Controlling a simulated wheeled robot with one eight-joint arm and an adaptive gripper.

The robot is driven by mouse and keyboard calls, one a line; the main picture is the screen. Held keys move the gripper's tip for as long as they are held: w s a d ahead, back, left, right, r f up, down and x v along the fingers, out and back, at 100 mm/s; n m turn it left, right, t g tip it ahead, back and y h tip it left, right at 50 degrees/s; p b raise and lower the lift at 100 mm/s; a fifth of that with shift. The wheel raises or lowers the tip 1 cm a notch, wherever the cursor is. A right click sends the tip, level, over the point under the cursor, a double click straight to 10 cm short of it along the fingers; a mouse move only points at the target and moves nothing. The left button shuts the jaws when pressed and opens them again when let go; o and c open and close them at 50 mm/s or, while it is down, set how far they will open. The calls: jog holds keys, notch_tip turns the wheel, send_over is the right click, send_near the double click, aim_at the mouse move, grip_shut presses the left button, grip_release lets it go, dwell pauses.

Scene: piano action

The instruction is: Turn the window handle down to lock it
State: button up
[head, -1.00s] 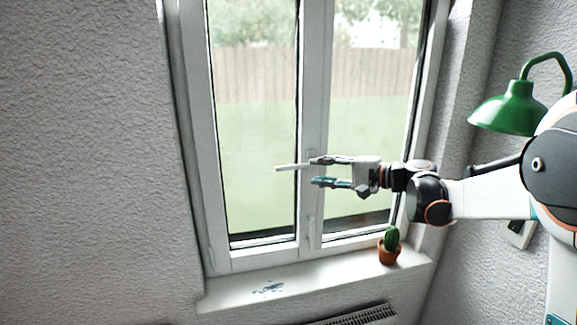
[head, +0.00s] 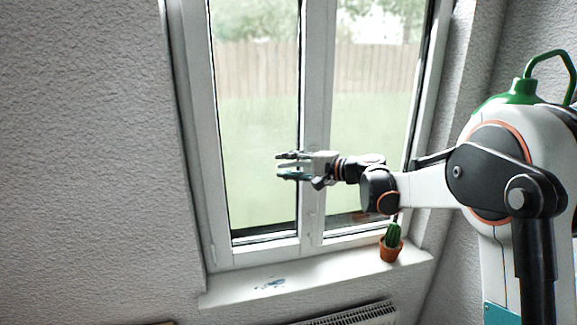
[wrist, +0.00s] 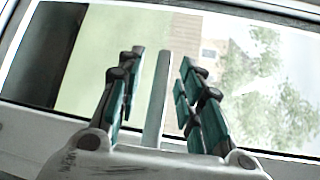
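The white window handle (wrist: 157,98) shows in the wrist view as a pale straight bar between my gripper's fingers. My gripper (wrist: 158,85) is open, with a teal-padded finger on each side of the bar and a visible gap on the right. In the head view my gripper (head: 279,165) points left in front of the window's middle post, one finger above the other. There the handle is mostly hidden by the fingers, and its exact angle is hard to tell. The window (head: 315,130) has two white-framed panes and looks closed.
A small potted cactus (head: 391,244) stands at the right end of the white sill (head: 320,272), below my arm. A radiator grille (head: 350,314) lies below the sill. The space left of my gripper is clear.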

grip_shut()
jog(key=shift+f, duration=0.1)
jog(key=w+d+f+n+h, duration=0.1)
jog(key=d+f+n+h, duration=0.4)
jog(key=h, duration=0.5)
jog(key=shift+w+f+n+b, duration=0.2)
jog(key=shift+f+n+b, duration=0.4)
jog(key=shift+f, duration=0.75)
jog(key=shift+d, duration=0.15)
grip_release()
